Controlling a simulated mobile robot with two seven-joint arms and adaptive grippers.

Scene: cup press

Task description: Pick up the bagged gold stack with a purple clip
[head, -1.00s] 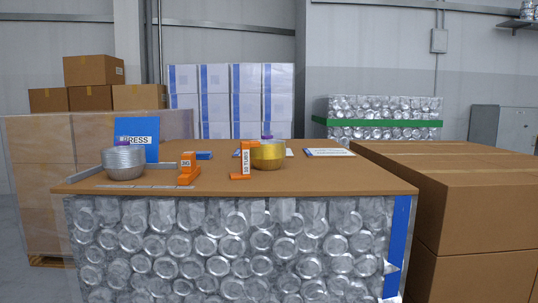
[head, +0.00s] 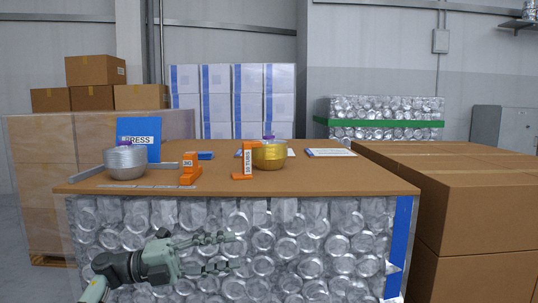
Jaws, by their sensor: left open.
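The gold stack (head: 270,156) stands on the right half of the brown tabletop (head: 340,177), just behind an orange stand. A small purple clip (head: 269,138) shows at its top. A silver stack (head: 126,163) stands at the left of the tabletop, with a bit of purple at its top. My left gripper (head: 228,253) is open and empty, in front of the table's front face and below the tabletop edge. It points right, well apart from the gold stack. My right gripper is out of view.
Orange stands (head: 190,171) and (head: 246,162) sit near the stacks. A blue PRESS sign (head: 138,137) stands behind the silver stack. Large brown boxes (head: 450,200) border the table on the right. The tabletop's front right is clear.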

